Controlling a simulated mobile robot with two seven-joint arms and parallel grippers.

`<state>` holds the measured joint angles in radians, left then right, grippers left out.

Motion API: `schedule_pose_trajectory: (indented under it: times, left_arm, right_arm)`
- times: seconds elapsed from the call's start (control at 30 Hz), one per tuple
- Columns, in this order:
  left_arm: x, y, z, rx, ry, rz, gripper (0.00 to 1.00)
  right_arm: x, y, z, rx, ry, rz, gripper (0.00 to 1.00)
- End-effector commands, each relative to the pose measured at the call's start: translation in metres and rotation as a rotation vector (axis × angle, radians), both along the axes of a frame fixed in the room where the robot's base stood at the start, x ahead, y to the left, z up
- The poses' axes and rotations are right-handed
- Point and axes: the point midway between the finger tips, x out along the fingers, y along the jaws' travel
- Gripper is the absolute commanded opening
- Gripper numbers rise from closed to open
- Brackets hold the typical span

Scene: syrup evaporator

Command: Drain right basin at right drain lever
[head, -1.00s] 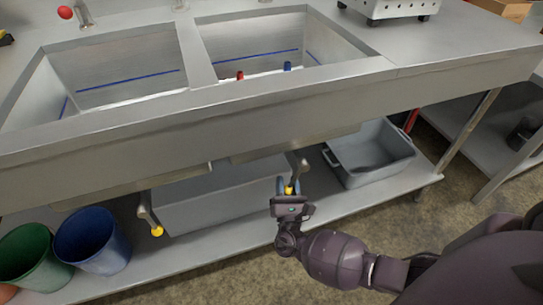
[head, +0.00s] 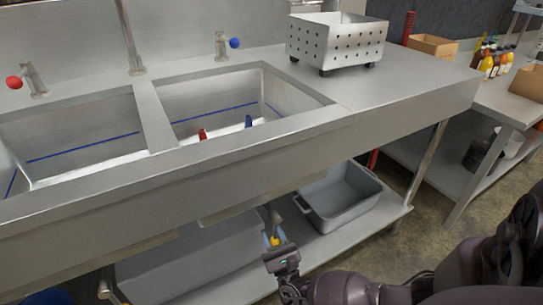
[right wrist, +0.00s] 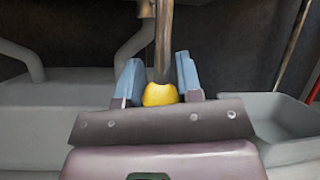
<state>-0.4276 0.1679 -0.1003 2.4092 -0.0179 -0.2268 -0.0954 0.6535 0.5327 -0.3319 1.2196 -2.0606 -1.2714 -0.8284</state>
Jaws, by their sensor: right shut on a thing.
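The right basin (head: 212,99) is a steel sink with a blue line around its inner wall. The tops of a red item (head: 202,134) and a blue item (head: 248,121) show in it; its floor is mostly hidden by the front rim. The right drain lever (head: 268,216) hangs under the counter and ends in a yellow knob (head: 275,240). My right gripper (head: 272,238) is shut on this lever at the knob. In the right wrist view the blue fingers stand either side of the yellow knob (right wrist: 160,94) and dark lever shaft (right wrist: 163,40). My left gripper is not in view.
A grey tub (head: 342,197) stands on the lower shelf, right of the lever. A large grey container (head: 185,262) is behind and left of it. The left basin (head: 75,145) lies to the left. A perforated steel box (head: 337,42) stands on the counter.

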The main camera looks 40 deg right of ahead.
Motion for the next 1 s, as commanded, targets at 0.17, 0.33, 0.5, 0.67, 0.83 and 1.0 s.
schedule_pose_trajectory:
  times: [0.17, 0.33, 0.5, 0.67, 0.83, 1.0]
  left_arm:
    - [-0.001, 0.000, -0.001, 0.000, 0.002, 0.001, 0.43]
    - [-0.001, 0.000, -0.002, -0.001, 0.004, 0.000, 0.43]
    - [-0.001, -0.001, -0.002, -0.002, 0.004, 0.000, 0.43]
    - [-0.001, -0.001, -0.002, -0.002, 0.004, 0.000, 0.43]
    - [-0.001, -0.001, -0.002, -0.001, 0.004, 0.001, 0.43]
    - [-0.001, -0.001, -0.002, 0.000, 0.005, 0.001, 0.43]
  right_arm:
    - [-0.001, -0.002, 0.000, -0.004, 0.000, -0.003, 0.00]
    - [-0.001, -0.002, 0.000, -0.003, 0.000, -0.003, 0.50]
    - [0.000, -0.001, 0.000, -0.002, -0.001, -0.002, 0.58]
    - [-0.001, -0.001, 0.000, -0.002, -0.001, -0.002, 0.58]
    - [-0.011, 0.003, -0.006, -0.001, 0.001, -0.002, 0.58]
    - [-0.034, 0.011, -0.021, 0.000, 0.003, -0.002, 0.58]
